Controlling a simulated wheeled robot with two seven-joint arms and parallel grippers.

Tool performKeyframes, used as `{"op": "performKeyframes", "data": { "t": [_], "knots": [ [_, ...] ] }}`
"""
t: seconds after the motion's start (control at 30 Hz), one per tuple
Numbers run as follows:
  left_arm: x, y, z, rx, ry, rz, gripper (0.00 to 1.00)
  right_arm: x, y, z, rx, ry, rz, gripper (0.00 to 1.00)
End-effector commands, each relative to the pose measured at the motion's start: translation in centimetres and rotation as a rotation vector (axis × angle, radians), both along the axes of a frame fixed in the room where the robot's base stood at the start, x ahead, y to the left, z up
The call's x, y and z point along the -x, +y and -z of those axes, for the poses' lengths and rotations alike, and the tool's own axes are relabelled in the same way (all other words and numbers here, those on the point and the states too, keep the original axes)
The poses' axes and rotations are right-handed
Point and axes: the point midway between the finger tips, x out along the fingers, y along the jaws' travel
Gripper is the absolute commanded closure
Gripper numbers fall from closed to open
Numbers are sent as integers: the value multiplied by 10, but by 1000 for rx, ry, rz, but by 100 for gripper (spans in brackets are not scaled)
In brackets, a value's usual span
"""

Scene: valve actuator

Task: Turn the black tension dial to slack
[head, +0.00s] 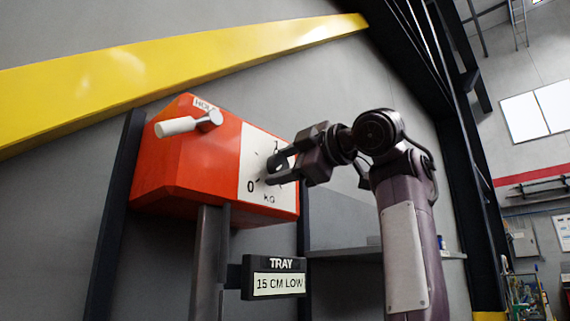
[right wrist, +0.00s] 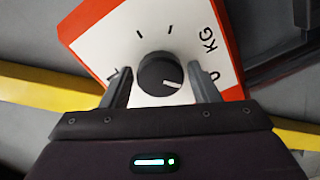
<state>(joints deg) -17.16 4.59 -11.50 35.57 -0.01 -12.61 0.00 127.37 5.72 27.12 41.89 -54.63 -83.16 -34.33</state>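The black dial (right wrist: 158,72) is round and sits on the white scale face (right wrist: 112,46) of an orange box. Its white pointer mark points toward the 0 in the right wrist view. My right gripper (right wrist: 161,84) is open, with one finger on either side of the dial and a visible gap to each. In the head view, my right gripper (head: 270,168) reaches in from the right in front of the face and hides most of the dial. Whether the fingertips reach past the dial's front I cannot tell. My left gripper is not in view.
The orange box (head: 180,165) stands on a grey post (head: 209,265). A white-handled lever (head: 177,126) beside a partly readable "HOL" label sticks out on its left. A sign (head: 275,277) reads "TRAY 15 CM LOW". A yellow beam (head: 120,75) runs behind, above the box.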

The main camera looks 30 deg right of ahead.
Motion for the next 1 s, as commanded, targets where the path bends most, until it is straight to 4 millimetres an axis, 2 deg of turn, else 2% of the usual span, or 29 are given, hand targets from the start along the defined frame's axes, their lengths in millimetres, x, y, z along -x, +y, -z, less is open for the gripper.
{"op": "performKeyframes", "data": {
  "t": [0.07,0.37,0.47,0.8,1.0],
  "knots": [
    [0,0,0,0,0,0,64,0,0,0,0,0,0,35],
    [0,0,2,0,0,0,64,2,-1,1,0,0,0,35],
    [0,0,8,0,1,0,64,11,-4,2,-1,-3,0,35],
    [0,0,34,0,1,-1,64,63,-22,3,-2,-2,-1,35],
    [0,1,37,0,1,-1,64,73,-26,1,-1,1,0,35]
  ]
}}
